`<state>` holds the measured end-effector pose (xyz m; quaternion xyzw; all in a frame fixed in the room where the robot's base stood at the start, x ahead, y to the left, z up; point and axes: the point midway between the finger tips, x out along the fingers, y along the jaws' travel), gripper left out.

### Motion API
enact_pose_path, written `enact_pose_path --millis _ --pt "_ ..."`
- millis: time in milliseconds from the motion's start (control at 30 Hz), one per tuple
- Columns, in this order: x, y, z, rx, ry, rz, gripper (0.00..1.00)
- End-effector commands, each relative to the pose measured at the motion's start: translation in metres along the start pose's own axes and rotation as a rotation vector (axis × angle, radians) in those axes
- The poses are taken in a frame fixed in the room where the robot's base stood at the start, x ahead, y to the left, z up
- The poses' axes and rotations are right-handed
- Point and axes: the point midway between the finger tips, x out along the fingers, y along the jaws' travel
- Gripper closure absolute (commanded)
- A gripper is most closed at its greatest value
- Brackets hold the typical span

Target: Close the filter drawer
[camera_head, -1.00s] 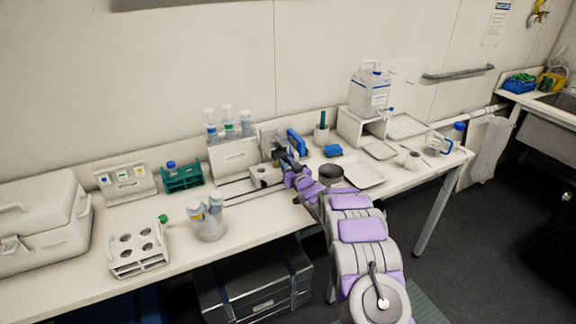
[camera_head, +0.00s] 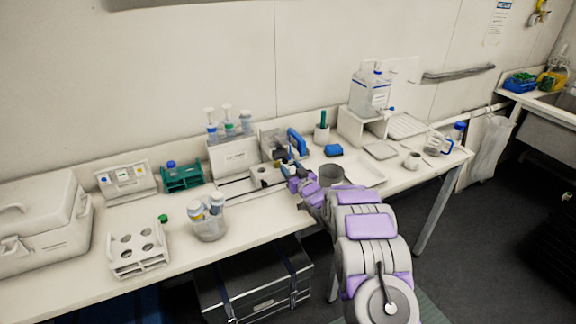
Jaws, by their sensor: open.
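A white box (camera_head: 233,157) with several capped bottles on top stands at the back of the bench. In front of it are thin dark rails and a small white block with a round hole (camera_head: 261,175). This looks like the filter drawer assembly, pulled out towards the front, but I cannot tell exactly which part is the drawer. My gripper (camera_head: 283,163) is just right of the block, low over the bench. It is open and appears empty. Its fingertips are small and dark, and I cannot tell whether they touch the block.
A clear jar with capped tubes (camera_head: 209,222) and a white rack (camera_head: 138,252) stand front left of the rails. A blue-handled item (camera_head: 297,142) stands behind my gripper. A grey cup (camera_head: 331,174) and white tray (camera_head: 365,174) are to the right, close to my arm.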

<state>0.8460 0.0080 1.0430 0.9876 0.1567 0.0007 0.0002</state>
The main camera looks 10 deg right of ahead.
Motion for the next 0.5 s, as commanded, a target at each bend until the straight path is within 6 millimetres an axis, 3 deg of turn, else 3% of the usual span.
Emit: enact_pose_path --millis 500 --pt "-0.078 0.001 0.001 0.001 -0.006 0.003 0.5"
